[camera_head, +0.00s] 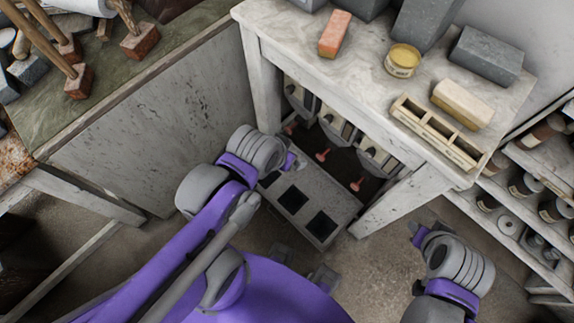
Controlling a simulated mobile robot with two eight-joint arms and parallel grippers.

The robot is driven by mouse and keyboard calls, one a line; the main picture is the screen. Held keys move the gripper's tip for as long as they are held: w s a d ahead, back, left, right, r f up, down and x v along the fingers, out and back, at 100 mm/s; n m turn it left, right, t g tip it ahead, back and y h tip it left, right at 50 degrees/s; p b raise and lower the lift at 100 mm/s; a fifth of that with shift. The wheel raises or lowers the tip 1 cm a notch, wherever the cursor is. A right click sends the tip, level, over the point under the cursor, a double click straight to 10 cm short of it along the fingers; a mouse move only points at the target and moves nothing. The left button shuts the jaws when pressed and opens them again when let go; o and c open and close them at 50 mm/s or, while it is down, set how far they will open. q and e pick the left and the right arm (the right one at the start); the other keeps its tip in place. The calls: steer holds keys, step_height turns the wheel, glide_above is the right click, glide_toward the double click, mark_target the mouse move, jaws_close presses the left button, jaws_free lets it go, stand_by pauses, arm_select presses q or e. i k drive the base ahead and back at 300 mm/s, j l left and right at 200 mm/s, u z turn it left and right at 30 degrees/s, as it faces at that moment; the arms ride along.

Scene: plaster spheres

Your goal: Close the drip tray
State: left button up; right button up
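The drip tray (305,205) is a pale grey, speckled slab with dark square openings. It sticks out at an angle from the low opening under the pale workbench (370,75). My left gripper (296,163) is over the tray's left part, close to the bench opening. My arm hides the tray's left end, and I cannot tell if the gripper touches it. My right gripper (415,230) is over the floor to the right of the tray, apart from it. Both grippers are too small and turned away to show whether they are open.
Several red knobs, one of them here (357,184), stand in the opening behind the tray. Shelves with jars (525,185) are at the right. A green-topped bench (110,85) with mallets stands at the left. The floor (375,260) in front of the tray is partly clear.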

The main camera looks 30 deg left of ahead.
mark_target(314, 202)
steer(key=k+l+u, duration=0.35)
steer(key=k+u, duration=0.35)
steer(key=k+l+u, duration=0.1)
steer(key=k+u, duration=0.3)
steer(key=i+l+z, duration=0.2)
steer(key=i+z, duration=0.5)
steer(key=z, duration=0.15)
